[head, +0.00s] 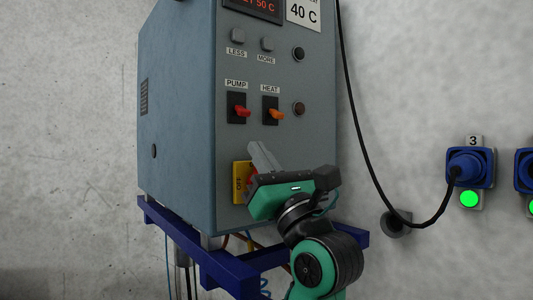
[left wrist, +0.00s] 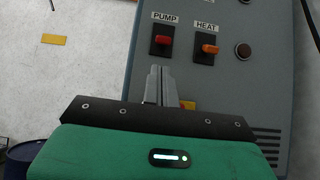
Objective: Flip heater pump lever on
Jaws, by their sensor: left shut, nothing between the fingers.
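The heater cabinet (head: 180,120) is a grey-blue box on the wall. Its red PUMP lever (head: 242,112) sits on a black plate, left of the orange HEAT lever (head: 272,114). Both levers also show in the left wrist view, PUMP (left wrist: 162,39) and HEAT (left wrist: 209,49). The levers appear tilted downward in the head view. My left gripper (head: 256,149) is shut and empty, with its fingertips below the two levers and apart from them. In the left wrist view the closed fingers (left wrist: 156,70) point up toward the PUMP plate. My right gripper is not in view.
A yellow OFF switch plate (head: 239,184) is partly hidden behind my left gripper. LESS (head: 238,36) and MORE (head: 267,44) buttons sit above the levers. A black cable (head: 356,130) hangs right of the cabinet to blue socket 3 (head: 470,165). A blue bracket (head: 215,262) supports the cabinet.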

